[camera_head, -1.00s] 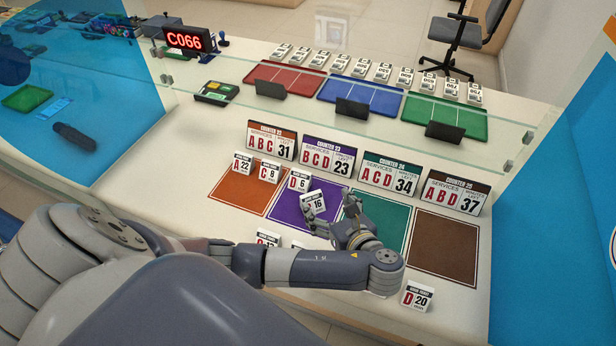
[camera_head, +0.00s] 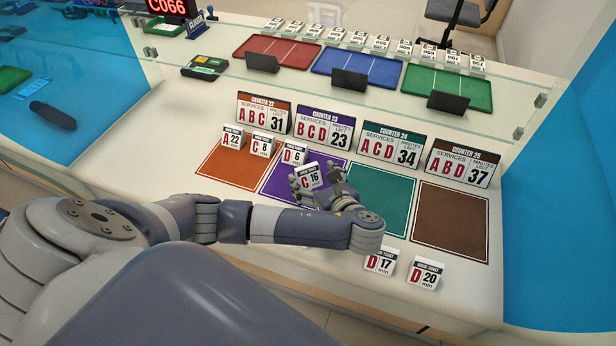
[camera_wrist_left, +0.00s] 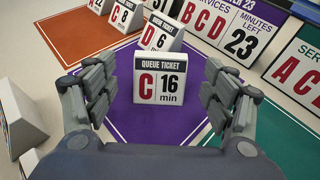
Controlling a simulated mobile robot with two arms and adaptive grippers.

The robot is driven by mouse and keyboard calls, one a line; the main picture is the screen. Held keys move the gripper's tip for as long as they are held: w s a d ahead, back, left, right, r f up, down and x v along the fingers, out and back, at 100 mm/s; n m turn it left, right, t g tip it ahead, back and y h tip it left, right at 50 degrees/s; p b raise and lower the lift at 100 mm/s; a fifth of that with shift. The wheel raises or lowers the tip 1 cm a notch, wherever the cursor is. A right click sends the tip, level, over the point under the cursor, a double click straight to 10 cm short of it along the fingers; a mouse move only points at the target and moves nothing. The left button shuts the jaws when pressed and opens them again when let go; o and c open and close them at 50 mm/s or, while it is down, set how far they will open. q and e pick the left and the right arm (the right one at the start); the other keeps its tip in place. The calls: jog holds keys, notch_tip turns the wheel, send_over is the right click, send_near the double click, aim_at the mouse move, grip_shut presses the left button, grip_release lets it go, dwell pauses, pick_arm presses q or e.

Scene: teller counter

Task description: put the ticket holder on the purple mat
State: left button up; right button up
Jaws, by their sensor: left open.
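The white ticket holder reading C 16 (camera_head: 309,178) stands over the purple mat (camera_head: 274,187), near its middle; it looks upright and resting on the mat in the left wrist view (camera_wrist_left: 160,82). My left gripper (camera_head: 317,182) is open, with one finger on each side of the holder and visible gaps between fingers and holder in the wrist view. Another holder, D 6 (camera_head: 293,153), stands at the back left edge of the purple mat. My arm covers the mat's front part in the head view. My right gripper is out of view.
Holders A 22 (camera_head: 232,138) and C 8 (camera_head: 263,146) stand at the back of the orange mat (camera_head: 236,170). Counter signs line the back, including the purple-topped sign (camera_head: 324,131). Holders D 17 (camera_head: 380,262) and D 20 (camera_head: 425,274) stand in front. The brown mat (camera_head: 450,220) is empty.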

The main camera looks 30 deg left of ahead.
aim_at(308, 171)
pick_arm(q)
jog(key=x, duration=0.5)
jog(key=shift+r, duration=0.1)
jog(key=c, duration=1.3)
jog(key=shift+o, duration=0.2)
jog(key=shift+r, duration=0.15)
